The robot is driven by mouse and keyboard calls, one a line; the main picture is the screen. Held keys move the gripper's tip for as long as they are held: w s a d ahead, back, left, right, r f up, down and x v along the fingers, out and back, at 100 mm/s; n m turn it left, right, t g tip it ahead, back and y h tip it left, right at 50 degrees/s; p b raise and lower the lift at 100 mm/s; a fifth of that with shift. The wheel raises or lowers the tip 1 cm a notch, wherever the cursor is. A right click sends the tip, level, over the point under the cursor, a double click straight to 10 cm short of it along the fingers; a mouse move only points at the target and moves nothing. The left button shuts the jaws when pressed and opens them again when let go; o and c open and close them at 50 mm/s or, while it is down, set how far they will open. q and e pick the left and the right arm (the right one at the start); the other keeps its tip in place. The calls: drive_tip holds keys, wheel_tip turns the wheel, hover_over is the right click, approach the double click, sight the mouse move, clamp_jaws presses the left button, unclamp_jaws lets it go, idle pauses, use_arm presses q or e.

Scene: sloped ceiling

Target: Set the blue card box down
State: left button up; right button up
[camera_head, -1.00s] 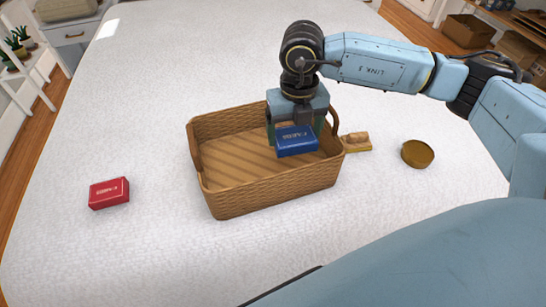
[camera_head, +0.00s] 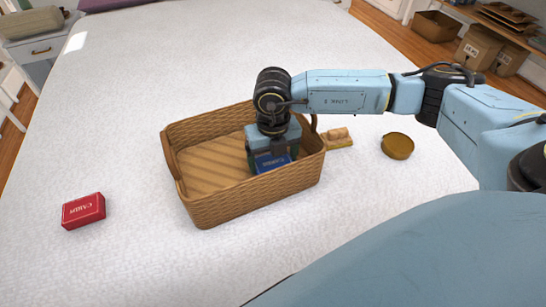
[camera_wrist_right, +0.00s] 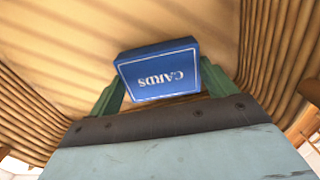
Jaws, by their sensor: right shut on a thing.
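The blue card box (camera_head: 272,164) is inside the wicker basket (camera_head: 262,199), in its right part. My right gripper (camera_head: 271,160) reaches down into the basket and is shut on the blue box. In the right wrist view the blue box (camera_wrist_right: 160,70) sits between the two green fingers (camera_wrist_right: 160,88), with the basket floor (camera_wrist_right: 60,35) beyond it. The basket's front wall hides the lower part of the box in the head view, so I cannot tell whether it touches the floor. My left gripper is not in view.
A red card box (camera_head: 84,211) lies on the white table (camera_head: 120,130) left of the basket. A wooden brush-like item (camera_head: 339,138) and a round brown tin (camera_head: 397,146) are to the right. The left part of the basket is empty.

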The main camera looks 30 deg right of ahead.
sight(273, 162)
drive_tip(key=shift+f, duration=0.1)
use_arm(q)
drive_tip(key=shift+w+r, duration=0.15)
use_arm(e)
drive_tip(key=o, duration=1.1)
drive_tip(key=shift+c, duration=0.2)
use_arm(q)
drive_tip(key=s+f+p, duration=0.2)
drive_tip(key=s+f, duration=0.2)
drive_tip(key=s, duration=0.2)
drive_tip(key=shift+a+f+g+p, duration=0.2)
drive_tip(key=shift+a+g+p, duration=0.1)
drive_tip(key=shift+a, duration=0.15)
use_arm(e)
wheel_tip(273, 162, up, 12)
drive_tip(key=shift+r, duration=0.2)
